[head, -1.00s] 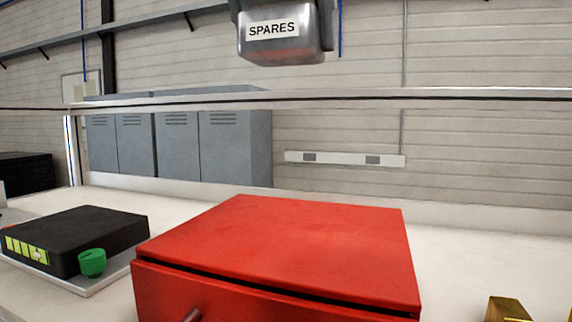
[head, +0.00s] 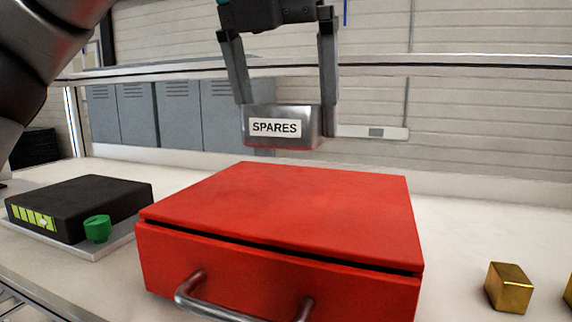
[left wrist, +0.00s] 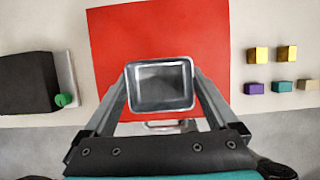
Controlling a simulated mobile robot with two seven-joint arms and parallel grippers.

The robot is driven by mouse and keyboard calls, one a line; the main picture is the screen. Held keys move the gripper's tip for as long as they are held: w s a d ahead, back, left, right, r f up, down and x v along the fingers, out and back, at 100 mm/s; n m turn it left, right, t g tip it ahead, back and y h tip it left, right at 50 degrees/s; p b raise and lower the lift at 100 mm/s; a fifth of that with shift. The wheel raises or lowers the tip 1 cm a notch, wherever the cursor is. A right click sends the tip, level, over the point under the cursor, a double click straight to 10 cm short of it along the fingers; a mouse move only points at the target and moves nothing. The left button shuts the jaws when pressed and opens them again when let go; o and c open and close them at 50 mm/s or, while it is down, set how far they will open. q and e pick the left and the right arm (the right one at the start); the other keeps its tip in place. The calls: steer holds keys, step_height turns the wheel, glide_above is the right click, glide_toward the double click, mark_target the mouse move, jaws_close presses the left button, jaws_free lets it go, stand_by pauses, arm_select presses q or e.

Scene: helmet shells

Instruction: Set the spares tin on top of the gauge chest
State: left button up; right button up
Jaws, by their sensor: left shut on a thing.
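The spares tin (head: 308,128) is a grey metal box with a white label reading SPARES. My left gripper (head: 284,104) is shut on it, one finger at each side, and holds it upright above the gauge chest. The gauge chest (head: 290,205) is a red box with a metal handle on its front. In the head view the tin hangs over the back part of its top, and a gap seems to show below it. The left wrist view shows the tin (left wrist: 160,84) between the fingers, with the red chest top (left wrist: 115,50) beneath. My right gripper is not in view.
A black box (head: 85,200) and a green knob-like piece (head: 97,228) sit on a grey plate left of the chest. A gold block (head: 508,287) stands to the right. The left wrist view shows several small coloured blocks there, including a purple one (left wrist: 254,88). The chest top looks bare.

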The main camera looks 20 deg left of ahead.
mark_target(286, 200)
arm_select(q)
steer(key=shift+f, duration=3)
steer(key=shift+f, duration=0.1)
steer(key=o, duration=1.1)
steer(key=shift+o, duration=0.2)
steer(key=v, duration=1.2)
